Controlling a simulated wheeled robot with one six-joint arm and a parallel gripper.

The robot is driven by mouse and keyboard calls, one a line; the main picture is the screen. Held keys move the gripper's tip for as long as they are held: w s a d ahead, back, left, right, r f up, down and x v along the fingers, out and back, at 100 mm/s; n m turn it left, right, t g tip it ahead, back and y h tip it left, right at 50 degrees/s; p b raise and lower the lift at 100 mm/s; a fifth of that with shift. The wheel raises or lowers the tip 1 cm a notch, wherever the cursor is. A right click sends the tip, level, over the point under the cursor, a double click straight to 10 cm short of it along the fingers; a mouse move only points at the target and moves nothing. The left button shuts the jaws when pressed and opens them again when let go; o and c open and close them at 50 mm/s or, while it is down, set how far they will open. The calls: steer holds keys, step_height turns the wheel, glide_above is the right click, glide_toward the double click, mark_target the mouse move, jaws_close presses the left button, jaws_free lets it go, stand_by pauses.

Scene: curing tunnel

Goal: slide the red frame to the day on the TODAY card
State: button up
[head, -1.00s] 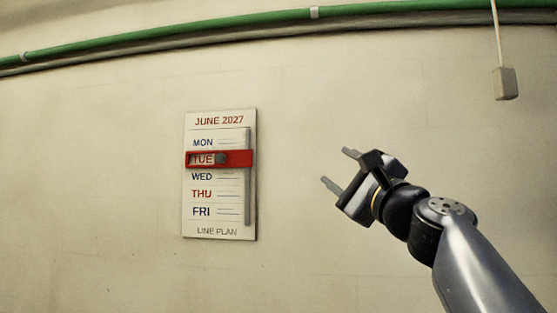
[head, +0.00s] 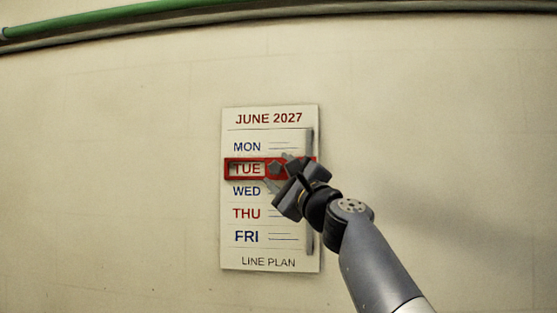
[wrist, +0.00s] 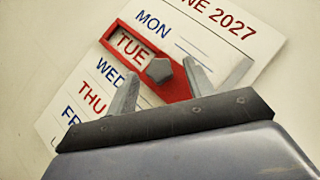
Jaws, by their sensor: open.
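The red frame (head: 230,170) on the JUNE 2027 wall planner (head: 270,262) is around TUE. It carries a grey faceted knob (head: 275,169) to the right of its window. In the wrist view the red frame (wrist: 118,28) and knob (wrist: 160,70) show clearly. My gripper (head: 279,169) is open in front of the planner. In both pictures the knob appears between its fingertips, and I see no finger closed on it. The day rows run MON, TUE, WED, THU, FRI from top to bottom. No TODAY card is in view.
A vertical grey rail (head: 310,230) runs along the planner's right side, partly hidden by my arm. A green pipe (head: 120,18) and a grey pipe cross the wall high above. The wall around the planner is bare.

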steer(key=shift+w+a+r, duration=0.2)
steer(key=shift+w+a, duration=0.1)
steer(key=shift+w, duration=0.25)
steer(key=shift+c, duration=0.3)
jaws_close()
